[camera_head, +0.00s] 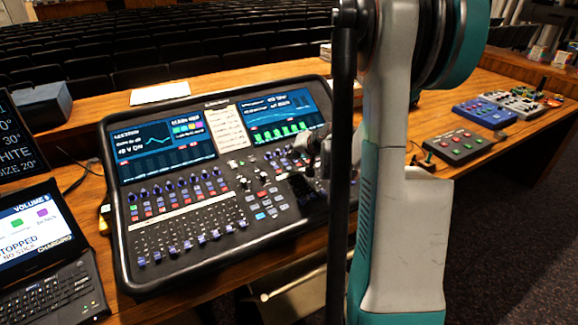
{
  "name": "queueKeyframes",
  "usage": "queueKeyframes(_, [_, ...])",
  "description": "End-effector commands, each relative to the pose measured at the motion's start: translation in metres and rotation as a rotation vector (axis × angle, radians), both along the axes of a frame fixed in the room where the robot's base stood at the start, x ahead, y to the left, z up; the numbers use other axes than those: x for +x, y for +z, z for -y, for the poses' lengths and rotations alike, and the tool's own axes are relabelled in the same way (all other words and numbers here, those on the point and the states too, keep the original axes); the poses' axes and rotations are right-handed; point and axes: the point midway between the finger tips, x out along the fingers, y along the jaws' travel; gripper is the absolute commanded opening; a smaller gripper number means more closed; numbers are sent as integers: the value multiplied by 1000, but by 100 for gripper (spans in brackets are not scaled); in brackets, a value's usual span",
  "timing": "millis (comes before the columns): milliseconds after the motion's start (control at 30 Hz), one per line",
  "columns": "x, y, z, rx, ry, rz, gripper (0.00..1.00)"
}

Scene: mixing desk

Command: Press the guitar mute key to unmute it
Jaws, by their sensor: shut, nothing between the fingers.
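The mixing desk (190,190) is a black console with two screens, rows of small knobs, coloured keys and faders. It lies tilted on the wooden desk. My gripper (300,184) is small and dark in this view, over the right part of the console's key area, and looks shut and empty. My own arm stands in front and hides the console's right side. Labels on the keys are too small to read, so I cannot tell which is the guitar mute key. I cannot tell whether my fingertips touch the panel.
A laptop (45,250) and a dark screen (20,145) stand at the left. A grey pedal box (458,146), a blue one (485,112) and other small devices lie on the right of the desk. White paper (160,93) lies behind the console. Rows of seats fill the background.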

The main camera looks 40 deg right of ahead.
Motion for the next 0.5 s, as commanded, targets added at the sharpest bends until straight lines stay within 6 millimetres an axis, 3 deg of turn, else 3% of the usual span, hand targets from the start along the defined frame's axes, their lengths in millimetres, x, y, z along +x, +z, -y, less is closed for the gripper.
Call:
queueKeyframes(233, [-3,25,-1,0,0,0,0])
queueKeyframes(500, [-3,28,-1,0,0,0,0])
